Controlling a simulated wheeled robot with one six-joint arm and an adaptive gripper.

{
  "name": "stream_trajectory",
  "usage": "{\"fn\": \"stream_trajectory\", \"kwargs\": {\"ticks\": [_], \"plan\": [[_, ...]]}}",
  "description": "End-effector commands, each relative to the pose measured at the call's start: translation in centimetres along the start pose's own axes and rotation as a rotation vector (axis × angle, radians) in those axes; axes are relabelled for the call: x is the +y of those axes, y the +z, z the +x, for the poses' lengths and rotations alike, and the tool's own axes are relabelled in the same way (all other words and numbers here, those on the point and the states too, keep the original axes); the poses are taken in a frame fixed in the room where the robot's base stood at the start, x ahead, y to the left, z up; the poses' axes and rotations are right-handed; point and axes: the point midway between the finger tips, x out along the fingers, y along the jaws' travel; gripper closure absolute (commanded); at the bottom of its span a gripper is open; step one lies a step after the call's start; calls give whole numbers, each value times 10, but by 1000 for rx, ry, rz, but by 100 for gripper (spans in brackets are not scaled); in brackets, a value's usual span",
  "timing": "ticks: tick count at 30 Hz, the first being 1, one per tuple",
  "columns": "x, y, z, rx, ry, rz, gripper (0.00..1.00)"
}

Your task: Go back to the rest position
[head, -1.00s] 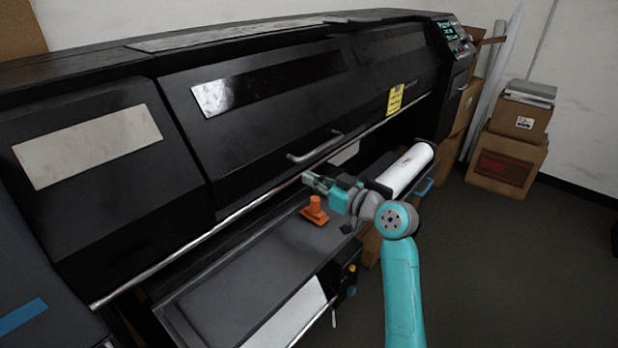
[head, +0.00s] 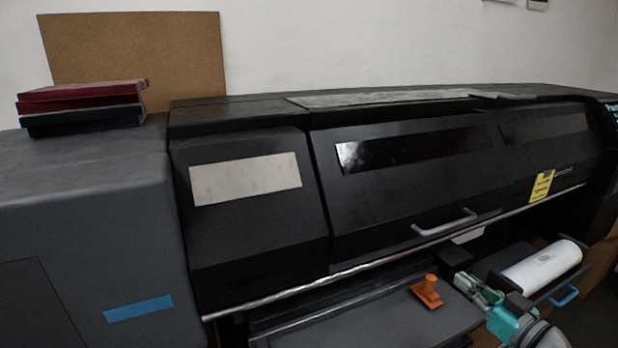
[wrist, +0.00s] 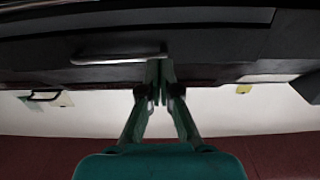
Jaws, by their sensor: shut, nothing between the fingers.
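My gripper (head: 468,284) is at the lower right of the head view, in front of the large black printer (head: 400,190). It is just right of an orange tool (head: 427,291) with a knob, which stands on the dark shelf (head: 375,322). In the wrist view my gripper (wrist: 160,72) points at the printer front, its fingers together and empty. The printer's grey handle (head: 445,222) is above and left of my gripper in the head view. The handle (wrist: 120,54) also shows left of the fingertips in the wrist view. Most of my arm is out of the head view.
A white roll (head: 545,265) lies to the right of my gripper, close to a blue handle (head: 564,296). A yellow tag (head: 541,186) hangs on the printer front. Red and dark binders (head: 82,107) lie on the grey cabinet (head: 80,220) at left.

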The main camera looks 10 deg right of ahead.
Motion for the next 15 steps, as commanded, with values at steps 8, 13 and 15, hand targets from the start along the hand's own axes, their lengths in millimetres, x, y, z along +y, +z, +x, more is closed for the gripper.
{"fn": "stream_trajectory", "kwargs": {"ticks": [8, 13, 15], "plan": [[-34, 63, -1, -37, 77, 115, 100], [-68, 116, -15, -75, 157, 194, 100], [-82, 136, -24, -91, 188, 218, 100]]}}
